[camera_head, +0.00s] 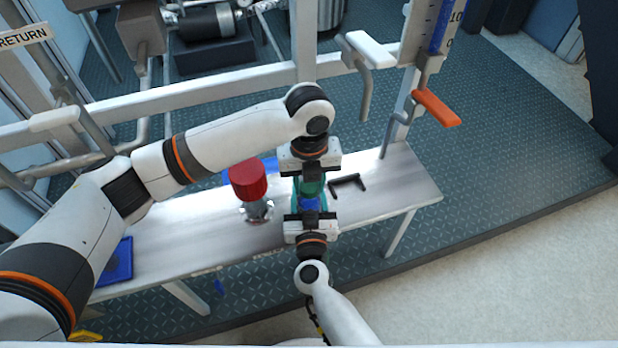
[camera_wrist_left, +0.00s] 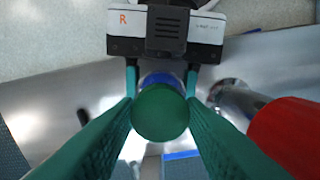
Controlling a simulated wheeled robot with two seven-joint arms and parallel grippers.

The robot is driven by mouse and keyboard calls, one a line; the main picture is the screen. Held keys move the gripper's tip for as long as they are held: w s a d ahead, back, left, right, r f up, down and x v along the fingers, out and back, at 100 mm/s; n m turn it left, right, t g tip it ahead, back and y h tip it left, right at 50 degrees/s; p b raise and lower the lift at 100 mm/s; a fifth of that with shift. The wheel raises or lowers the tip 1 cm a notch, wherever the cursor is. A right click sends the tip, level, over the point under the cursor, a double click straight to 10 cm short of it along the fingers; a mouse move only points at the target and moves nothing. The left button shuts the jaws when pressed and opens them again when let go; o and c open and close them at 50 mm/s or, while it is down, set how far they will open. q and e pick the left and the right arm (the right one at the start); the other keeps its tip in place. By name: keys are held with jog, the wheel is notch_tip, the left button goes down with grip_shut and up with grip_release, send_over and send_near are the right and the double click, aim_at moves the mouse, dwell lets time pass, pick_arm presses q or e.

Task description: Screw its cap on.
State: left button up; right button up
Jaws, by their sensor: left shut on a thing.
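A green cap (camera_wrist_left: 160,112), round and seen from above in the left wrist view, sits over a blue body (camera_wrist_left: 162,80). In the head view the green cap (camera_head: 311,186) and the blue body (camera_head: 310,204) are in line between my two grippers. My left gripper (camera_head: 311,180) is shut on the green cap, one teal finger on each side. My right gripper (camera_head: 309,207) faces it from the front, its fingers close on both sides of the blue body; it also shows in the left wrist view (camera_wrist_left: 161,78). The cap hides the joint between cap and body.
A red-topped metal fitting (camera_head: 248,182) stands on the bench (camera_head: 400,185) just left of the grippers. A black bracket-like piece (camera_head: 347,184) lies to the right. A blue tray (camera_head: 118,262) is at the left end. Pipes and an orange lever (camera_head: 436,108) stand behind.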

pick_arm(q)
jog(key=shift+f, duration=0.2)
jog(key=m, duration=0.6)
jog(key=shift+r+m, duration=0.1)
jog(key=shift+m, duration=0.2)
jog(key=m, duration=0.6)
jog(key=o, duration=0.9)
jog(key=shift+r, duration=2.2)
